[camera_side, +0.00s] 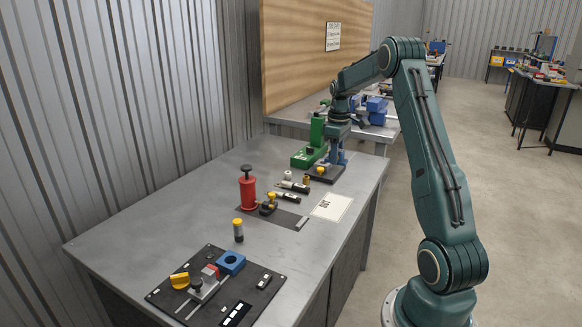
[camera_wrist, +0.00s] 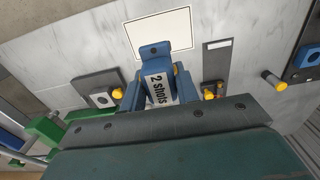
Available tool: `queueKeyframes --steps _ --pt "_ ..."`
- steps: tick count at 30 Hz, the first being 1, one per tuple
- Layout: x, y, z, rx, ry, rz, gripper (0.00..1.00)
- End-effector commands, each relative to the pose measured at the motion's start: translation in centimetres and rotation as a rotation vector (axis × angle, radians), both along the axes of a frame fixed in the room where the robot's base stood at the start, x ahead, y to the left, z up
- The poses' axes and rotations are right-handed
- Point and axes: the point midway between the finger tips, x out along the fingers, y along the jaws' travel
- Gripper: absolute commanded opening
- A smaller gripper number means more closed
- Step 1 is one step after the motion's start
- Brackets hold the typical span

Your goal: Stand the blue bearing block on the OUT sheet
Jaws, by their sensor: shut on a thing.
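My gripper (camera_wrist: 155,85) is shut on a blue block (camera_wrist: 154,51) with a small dark hole near its end and a white label reading "2 shots"; I take it as the bearing block. In the side view my gripper (camera_side: 338,160) points down over a dark plate at the far part of the bench, and its fingers largely hide the block. I cannot tell whether the block touches the plate. The white sheet (camera_side: 331,206) lies flat and bare nearer the camera; it also shows in the wrist view (camera_wrist: 160,30). Its print is too small to read.
The dark plate (camera_side: 325,174) bears a yellow-topped part. A green press (camera_side: 308,155) stands behind it. A red pump (camera_side: 248,192), several small fittings and a yellow-capped cylinder (camera_side: 238,231) stand left of the sheet. A black board (camera_side: 258,293) holds another blue block (camera_side: 231,262) with a round hole.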

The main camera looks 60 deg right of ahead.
Motion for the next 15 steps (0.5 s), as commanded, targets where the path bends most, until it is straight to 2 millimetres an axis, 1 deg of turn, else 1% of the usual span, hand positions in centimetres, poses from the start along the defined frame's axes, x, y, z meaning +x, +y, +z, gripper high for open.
queueKeyframes --steps 1,15 --pt "0.0 0.0 -1.0 0.003 0.003 0.000 0.00" --pt "0.0 0.0 -9.6 0.002 0.002 0.000 0.00"
